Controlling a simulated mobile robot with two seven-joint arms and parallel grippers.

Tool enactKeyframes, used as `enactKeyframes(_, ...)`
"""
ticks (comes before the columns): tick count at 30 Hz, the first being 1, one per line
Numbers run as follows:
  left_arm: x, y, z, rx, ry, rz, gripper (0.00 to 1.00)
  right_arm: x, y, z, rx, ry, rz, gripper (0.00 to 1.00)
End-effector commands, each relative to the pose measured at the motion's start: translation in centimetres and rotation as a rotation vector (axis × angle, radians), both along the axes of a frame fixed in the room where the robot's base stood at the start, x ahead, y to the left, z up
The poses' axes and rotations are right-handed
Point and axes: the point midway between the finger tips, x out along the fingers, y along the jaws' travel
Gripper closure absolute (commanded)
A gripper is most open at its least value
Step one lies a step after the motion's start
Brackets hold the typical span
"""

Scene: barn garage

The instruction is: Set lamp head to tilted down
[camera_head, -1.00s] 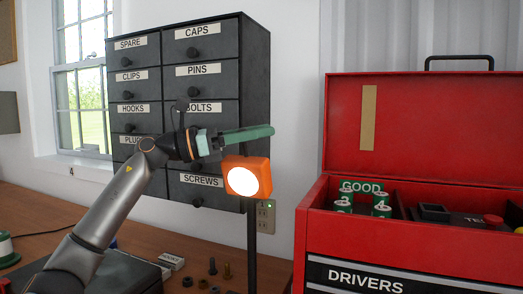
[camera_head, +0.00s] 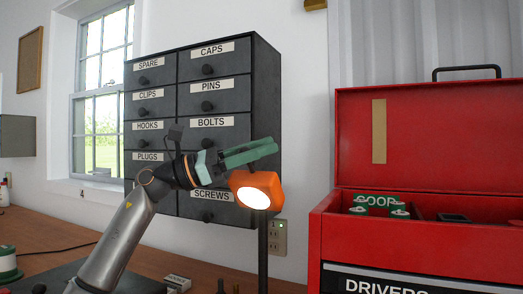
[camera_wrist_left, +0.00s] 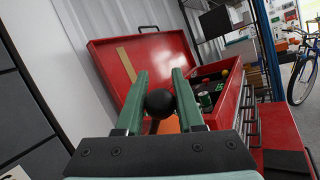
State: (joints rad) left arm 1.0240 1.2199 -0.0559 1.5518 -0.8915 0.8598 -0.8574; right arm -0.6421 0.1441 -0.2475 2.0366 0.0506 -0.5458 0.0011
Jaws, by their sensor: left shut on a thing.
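The lamp has an orange head (camera_head: 267,182) with a lit round face, on a thin dark pole (camera_head: 263,245). The lit face is angled downward and shows as a flattened oval at the head's lower part. My left gripper (camera_head: 273,147), with green fingers, is at the top of the lamp head. In the left wrist view my left gripper (camera_wrist_left: 159,73) has its fingers on both sides of a round black knob (camera_wrist_left: 160,103) and is shut on it. Part of the orange head (camera_wrist_left: 168,127) shows behind the knob. My right gripper is not in view.
A dark cabinet of labelled drawers (camera_head: 213,94) stands close behind the arm. An open red toolbox (camera_head: 420,240) stands to the right of the lamp, holding green-labelled items (camera_head: 378,203). A wall outlet (camera_head: 278,238) is behind the pole. A window is at left.

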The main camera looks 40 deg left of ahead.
Motion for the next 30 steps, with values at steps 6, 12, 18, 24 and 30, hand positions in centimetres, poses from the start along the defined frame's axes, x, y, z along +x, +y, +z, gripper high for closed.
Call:
enactKeyframes(6, -0.1, -0.3, -0.1, 0.007, 0.003, -0.008, 0.62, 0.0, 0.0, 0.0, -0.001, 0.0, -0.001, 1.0)
enactKeyframes(12, -0.1, -0.2, -0.1, 0.005, 0.002, -0.006, 0.4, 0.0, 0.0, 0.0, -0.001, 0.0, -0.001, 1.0)
enactKeyframes(18, -0.1, -0.1, -0.1, 0.004, 0.002, -0.005, 0.34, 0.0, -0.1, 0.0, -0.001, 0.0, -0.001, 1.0)
enactKeyframes(24, -0.1, -0.1, 0.7, 0.002, 0.0, -0.005, 0.34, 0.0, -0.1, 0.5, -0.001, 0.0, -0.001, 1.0)
enactKeyframes(30, -0.3, -0.3, 4.1, 0.005, -0.003, -0.004, 0.34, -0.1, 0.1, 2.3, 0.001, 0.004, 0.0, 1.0)
